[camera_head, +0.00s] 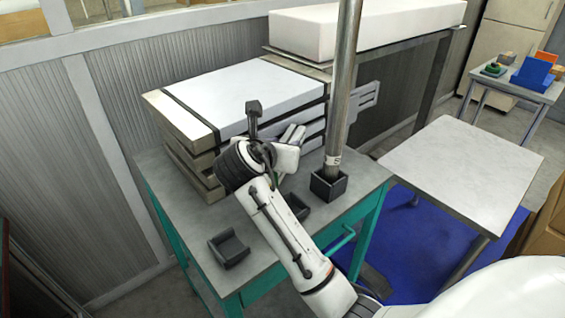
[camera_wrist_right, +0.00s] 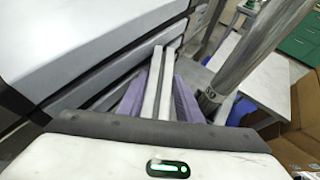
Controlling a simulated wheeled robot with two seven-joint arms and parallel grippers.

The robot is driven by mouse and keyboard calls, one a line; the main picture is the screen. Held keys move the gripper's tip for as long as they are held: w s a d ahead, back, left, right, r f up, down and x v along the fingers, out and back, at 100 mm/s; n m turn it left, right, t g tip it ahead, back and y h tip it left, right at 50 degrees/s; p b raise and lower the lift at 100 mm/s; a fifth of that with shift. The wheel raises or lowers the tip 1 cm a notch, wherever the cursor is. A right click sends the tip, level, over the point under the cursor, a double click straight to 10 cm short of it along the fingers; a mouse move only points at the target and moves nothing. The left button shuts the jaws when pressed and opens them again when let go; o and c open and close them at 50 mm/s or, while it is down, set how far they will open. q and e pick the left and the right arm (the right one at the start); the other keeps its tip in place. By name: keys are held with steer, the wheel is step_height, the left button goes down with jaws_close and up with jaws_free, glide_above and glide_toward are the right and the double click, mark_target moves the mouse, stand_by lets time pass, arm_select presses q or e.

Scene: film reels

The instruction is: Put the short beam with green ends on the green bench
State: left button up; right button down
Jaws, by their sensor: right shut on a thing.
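The green bench (camera_head: 190,262) has a grey top and teal-green legs, and stands below my right arm. My right gripper (camera_head: 294,132) is over the bench, in front of the layered stack and left of the metal pole. In the right wrist view its two pale fingers (camera_wrist_right: 164,75) lie close together, with purple parts beside them. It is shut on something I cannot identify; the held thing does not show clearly. I cannot make out a short beam with green ends in either view. My left gripper is not in view.
A layered stack with a white top (camera_head: 245,95) fills the bench's back. A metal pole (camera_head: 343,90) rises from a dark square socket (camera_head: 328,187). A dark open cradle (camera_head: 228,248) sits at the front. A white table (camera_head: 460,170) stands to the right.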

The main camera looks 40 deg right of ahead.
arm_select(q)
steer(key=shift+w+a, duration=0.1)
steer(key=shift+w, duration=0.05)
arm_select(e)
step_height(320, 180, up, 18)
steer(key=shift+w+a+r, duration=0.25)
steer(key=shift+w+a, duration=0.05)
steer(key=shift+w, duration=0.1)
steer(key=shift+s, duration=0.1)
